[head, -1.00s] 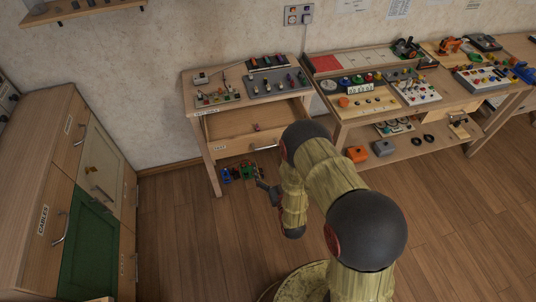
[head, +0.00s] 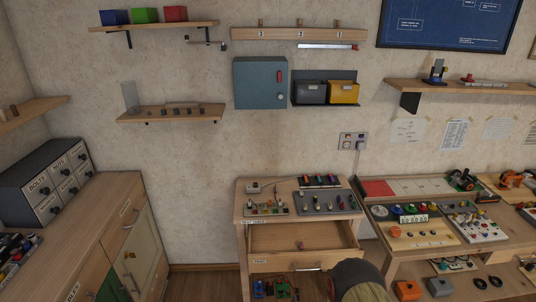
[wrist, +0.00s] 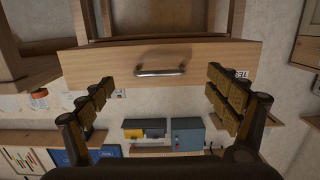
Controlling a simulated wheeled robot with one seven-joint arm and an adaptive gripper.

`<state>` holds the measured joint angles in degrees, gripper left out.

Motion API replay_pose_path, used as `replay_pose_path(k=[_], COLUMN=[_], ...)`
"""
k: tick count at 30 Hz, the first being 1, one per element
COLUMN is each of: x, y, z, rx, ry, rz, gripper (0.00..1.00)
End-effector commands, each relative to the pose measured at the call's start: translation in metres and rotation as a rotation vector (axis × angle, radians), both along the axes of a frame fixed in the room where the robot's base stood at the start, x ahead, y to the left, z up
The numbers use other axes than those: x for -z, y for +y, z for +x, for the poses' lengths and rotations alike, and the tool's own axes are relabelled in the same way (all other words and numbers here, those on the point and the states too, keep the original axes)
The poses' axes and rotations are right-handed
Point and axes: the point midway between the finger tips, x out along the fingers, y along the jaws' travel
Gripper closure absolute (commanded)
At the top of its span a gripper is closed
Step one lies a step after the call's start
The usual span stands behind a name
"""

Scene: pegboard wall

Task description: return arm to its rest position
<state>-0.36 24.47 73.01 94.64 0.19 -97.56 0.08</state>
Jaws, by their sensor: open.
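My gripper (wrist: 160,98) shows in the wrist view with its two fingers wide apart and nothing between them. The wrist picture is upside down. A wooden drawer front (wrist: 205,62) with a metal handle (wrist: 160,72) is seen beyond the fingers, apart from them as far as I can tell. In the head view only part of my arm (head: 357,281) shows at the bottom edge, in front of the small workbench. My gripper is out of the head view.
The small workbench (head: 240,227) has its upper drawer (head: 285,263) pulled open, with a small reddish item inside. A wooden cabinet (head: 125,205) stands at left. A longer bench (head: 392,272) is at right. Shelves, a blue-grey wall box (head: 258,83) and bins hang on the wall.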

Motion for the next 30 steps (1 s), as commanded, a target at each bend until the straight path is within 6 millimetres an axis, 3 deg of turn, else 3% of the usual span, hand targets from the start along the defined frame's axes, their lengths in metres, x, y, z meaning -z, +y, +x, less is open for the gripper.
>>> replay_pose_path(k=[2,7,10,14,17,23,26,30], x=[0.029,0.111,0.134,0.139,0.126,0.066,0.020,-0.058], y=[0.000,0.000,0.000,0.000,0.000,0.000,0.000,-0.001], z=[-0.005,-0.047,-0.067,-0.086,-0.098,-0.121,-0.135,-0.162], rx=[0.000,0.000,-0.001,-0.001,-0.001,-0.001,-0.001,-0.001], ry=[0.111,0.467,0.649,0.849,0.985,1.211,1.301,1.402], rz=[0.000,-0.001,-0.003,-0.003,-0.004,-0.004,-0.005,-0.004], gripper=[0.11,0.11,0.11,0.11,0.11,0.11,0.11,0.11])
